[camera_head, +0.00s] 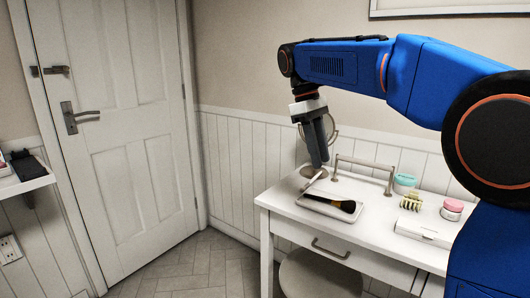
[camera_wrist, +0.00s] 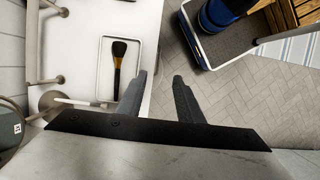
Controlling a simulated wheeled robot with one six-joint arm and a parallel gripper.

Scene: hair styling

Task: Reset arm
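My arm reaches in from the right in the head view, bent over the white table (camera_head: 285,200). My gripper (camera_head: 317,160) points down above the table's back left part. In the wrist view my gripper (camera_wrist: 159,75) has its two grey fingers apart, with nothing between them. A brush (camera_head: 335,203) with dark bristles and a black handle lies on a small pale tray (camera_head: 312,206) on the table, apart from the gripper. In the wrist view the brush (camera_wrist: 119,55) lies left of the fingers.
A metal rail (camera_head: 365,163) stands at the table's back. A teal-lidded jar (camera_head: 404,183), a claw clip (camera_head: 411,202), a pink-lidded jar (camera_head: 452,209) and a white case (camera_head: 423,232) are on the right. A round stool (camera_head: 315,275) is under the table. Floor left of the table is clear.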

